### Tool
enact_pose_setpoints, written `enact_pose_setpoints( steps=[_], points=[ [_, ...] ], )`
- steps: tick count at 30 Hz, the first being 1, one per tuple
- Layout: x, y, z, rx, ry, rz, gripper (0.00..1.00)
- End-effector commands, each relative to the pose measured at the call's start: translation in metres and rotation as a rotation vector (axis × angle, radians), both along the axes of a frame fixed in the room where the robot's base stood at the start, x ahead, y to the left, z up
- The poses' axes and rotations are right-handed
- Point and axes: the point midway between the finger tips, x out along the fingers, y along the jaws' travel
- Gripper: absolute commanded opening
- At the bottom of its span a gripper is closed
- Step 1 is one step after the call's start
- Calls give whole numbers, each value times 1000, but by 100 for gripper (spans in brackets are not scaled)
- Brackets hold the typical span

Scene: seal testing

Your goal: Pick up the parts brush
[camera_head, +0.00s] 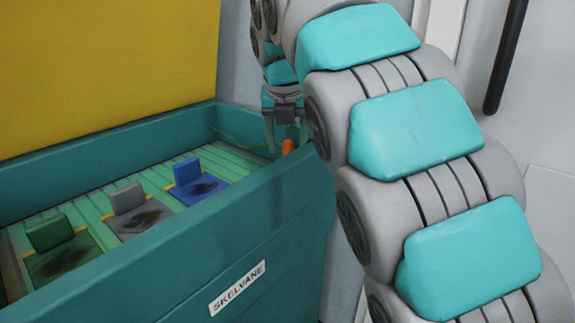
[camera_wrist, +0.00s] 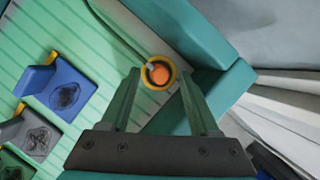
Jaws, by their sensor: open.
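What I take to be the parts brush shows as an orange upright tip (camera_head: 287,147) near the far right corner inside the teal bin. In the wrist view it is an orange round end (camera_wrist: 160,75) inside a yellow and dark ring, seen almost end-on. The rest of it is hidden by the bin wall and the viewing angle. My gripper (camera_head: 286,133) is open over that corner, pointing down. In the wrist view its two fingers stand either side of the orange end, with visible gaps. I cannot tell how far below the fingertips it is.
The teal bin (camera_head: 247,210) has raised walls close to my gripper and an upright yellow lid (camera_head: 100,65) behind. On its ribbed floor stand blue (camera_head: 187,171), grey (camera_head: 127,198) and green (camera_head: 50,233) blocks on stained plates. A thin line runs along the floor towards the orange end.

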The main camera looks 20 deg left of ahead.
Motion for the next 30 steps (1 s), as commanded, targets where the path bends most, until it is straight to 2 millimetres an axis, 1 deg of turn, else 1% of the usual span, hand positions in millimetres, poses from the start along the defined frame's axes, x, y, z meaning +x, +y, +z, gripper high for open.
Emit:
enact_pose_setpoints(
  steps=[3, 5, 13, 14, 30],
  points=[
    [5, 1, -14, -3, 5, -2, 62],
    [6, 1, -18, -2, 4, 0, 62],
    [8, 2, -21, 1, 0, 0, 62],
    [8, 2, -21, 1, 0, 0, 60],
    [8, 2, -21, 0, 1, -1, 0]
  ],
)
